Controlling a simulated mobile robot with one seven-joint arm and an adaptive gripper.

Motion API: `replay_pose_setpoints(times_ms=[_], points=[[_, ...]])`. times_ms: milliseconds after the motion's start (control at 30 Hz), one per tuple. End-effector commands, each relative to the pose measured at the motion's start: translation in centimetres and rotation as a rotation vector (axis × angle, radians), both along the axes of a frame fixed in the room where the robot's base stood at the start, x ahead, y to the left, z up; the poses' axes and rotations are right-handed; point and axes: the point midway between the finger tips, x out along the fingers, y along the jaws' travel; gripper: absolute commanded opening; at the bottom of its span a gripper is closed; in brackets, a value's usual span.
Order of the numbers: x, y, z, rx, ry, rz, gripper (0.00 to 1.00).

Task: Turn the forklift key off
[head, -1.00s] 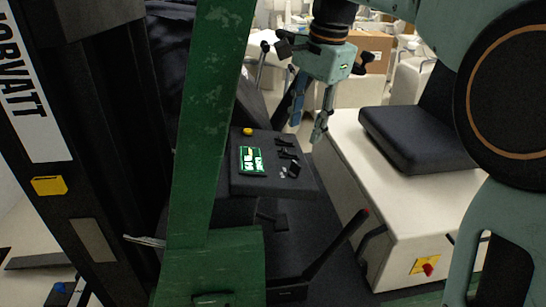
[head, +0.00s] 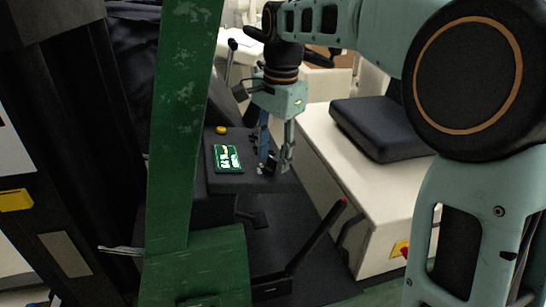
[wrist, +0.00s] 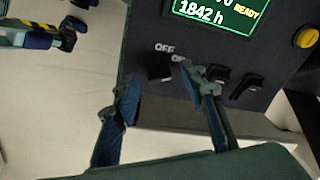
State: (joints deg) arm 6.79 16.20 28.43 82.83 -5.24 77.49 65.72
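The dark dashboard (head: 225,183) carries a lit green display (head: 228,158); in the wrist view the display (wrist: 222,12) reads READY and 1842 h. The black key (wrist: 160,72) sits on the panel just below the white OFF marking, with the ON marking to its right, partly covered by a finger. My gripper (wrist: 162,80) is open, with one finger left of the key and one right of it. I see no clear contact with the key. In the head view my gripper (head: 274,162) points down at the right part of the dashboard, and its fingers hide most of the key.
Black levers (wrist: 248,86) stand close to the right finger. A yellow button (wrist: 305,37) is on the panel. The green post (head: 180,130) rises left of the dashboard. The white body with a black seat (head: 372,127) and a red-tipped lever (head: 318,238) are at the right.

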Motion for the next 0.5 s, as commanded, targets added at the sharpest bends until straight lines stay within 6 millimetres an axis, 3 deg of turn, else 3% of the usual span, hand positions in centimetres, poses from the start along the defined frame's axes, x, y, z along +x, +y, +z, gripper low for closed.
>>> replay_pose_setpoints(times_ms=[367, 500], points=[[0.06, 0.04, -0.76, 0.001, -0.001, -0.001, 0.39], [0.06, 0.05, -0.75, 0.001, -0.001, -0.001, 0.26]])
